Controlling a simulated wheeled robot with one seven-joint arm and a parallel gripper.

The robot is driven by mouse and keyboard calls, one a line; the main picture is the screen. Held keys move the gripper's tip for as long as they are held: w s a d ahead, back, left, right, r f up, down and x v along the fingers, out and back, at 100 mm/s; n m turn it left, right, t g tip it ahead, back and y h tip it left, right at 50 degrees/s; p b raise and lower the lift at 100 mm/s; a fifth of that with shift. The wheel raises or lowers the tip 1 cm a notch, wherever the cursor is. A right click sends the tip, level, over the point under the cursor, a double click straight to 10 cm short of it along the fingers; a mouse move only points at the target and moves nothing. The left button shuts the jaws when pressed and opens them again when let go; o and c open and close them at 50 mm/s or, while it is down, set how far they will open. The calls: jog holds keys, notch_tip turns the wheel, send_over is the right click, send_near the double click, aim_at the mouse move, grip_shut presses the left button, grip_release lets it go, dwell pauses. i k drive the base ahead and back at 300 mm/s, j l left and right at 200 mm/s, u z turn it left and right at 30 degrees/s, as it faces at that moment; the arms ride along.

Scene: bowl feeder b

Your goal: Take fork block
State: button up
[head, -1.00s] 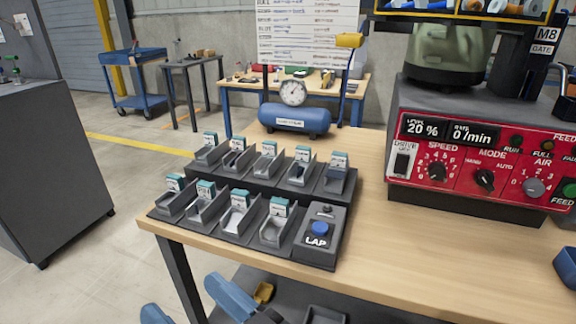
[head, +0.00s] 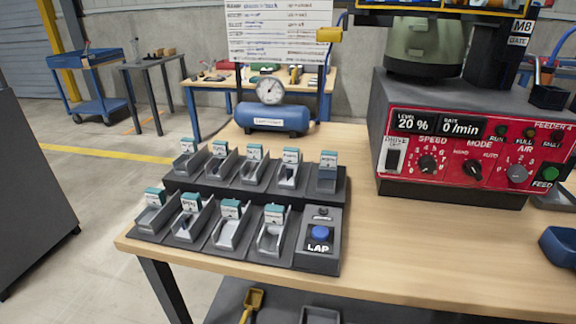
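A black two-tier rack (head: 262,212) of small labelled bins stands on the near left part of the wooden bench. The labels are too small to read, and I cannot tell which part in the bins is the fork block. One front bin (head: 228,236) holds a pale grey piece, and the bin to its right (head: 271,238) also holds a pale piece. A back bin (head: 288,176) has a dark and light piece in it. My gripper is not in view.
A LAP box with a blue button (head: 320,233) ends the front row. A red feeder control panel (head: 470,153) stands at the right, with a blue bin (head: 558,247) at the right edge. A blue tank with gauge (head: 272,117) is behind. The bench (head: 400,255) is clear between.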

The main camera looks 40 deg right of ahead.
aim_at(288, 175)
jog(key=i+j+z, duration=0.2)
jog(key=j, duration=0.2)
jog(key=i+j+z, duration=0.15)
jog(key=j, duration=0.3)
jog(key=i+j+z, duration=0.2)
jog(key=j, duration=0.2)
jog(key=k, duration=0.1)
